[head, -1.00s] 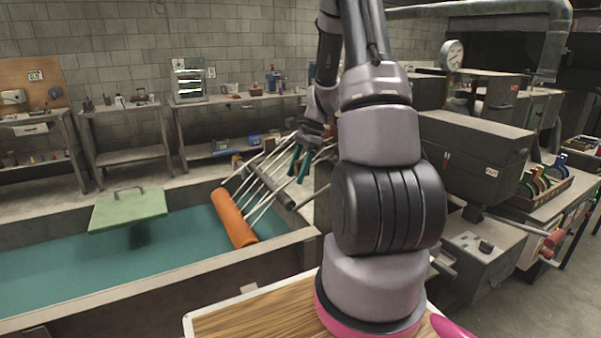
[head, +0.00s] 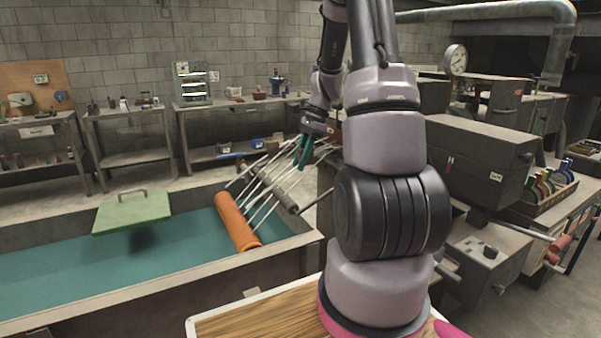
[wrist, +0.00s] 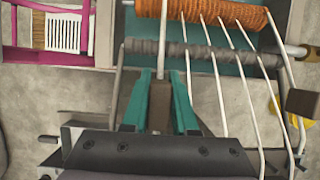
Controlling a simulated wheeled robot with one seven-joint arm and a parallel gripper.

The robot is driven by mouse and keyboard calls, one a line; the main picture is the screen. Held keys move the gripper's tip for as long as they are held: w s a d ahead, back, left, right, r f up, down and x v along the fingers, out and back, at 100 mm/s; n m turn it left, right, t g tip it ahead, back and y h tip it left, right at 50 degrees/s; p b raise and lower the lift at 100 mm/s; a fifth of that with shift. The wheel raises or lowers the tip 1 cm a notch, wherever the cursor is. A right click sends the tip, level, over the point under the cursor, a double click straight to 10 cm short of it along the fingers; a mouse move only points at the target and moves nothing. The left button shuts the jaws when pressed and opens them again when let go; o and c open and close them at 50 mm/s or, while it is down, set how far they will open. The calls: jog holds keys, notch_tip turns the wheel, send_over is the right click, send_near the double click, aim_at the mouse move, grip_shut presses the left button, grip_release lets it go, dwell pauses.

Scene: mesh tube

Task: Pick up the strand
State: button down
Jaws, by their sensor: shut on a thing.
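Several pale strands run from an orange mesh roller (head: 236,222) past a grey roller (head: 284,196). My gripper (head: 301,163), with teal fingers, is at the upper part of these strands in the head view. In the wrist view, my gripper (wrist: 162,76) is shut on one pale strand (wrist: 163,42), which runs up between the fingertips, across the grey roller (wrist: 205,54) to the orange roller (wrist: 205,12). The other strands (wrist: 240,88) pass to the right of the fingers. The strand's near end is hidden by the gripper.
A trough of teal liquid (head: 60,265) lies under the rollers, with a green lid (head: 132,212) over it. Dark machines (head: 480,165) stand to the right, beyond my arm. Shelved benches (head: 125,130) line the back wall.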

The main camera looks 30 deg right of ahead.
notch_tip(320, 180, up, 18)
jog(key=shift+f, duration=0.2)
dwell(0.7)
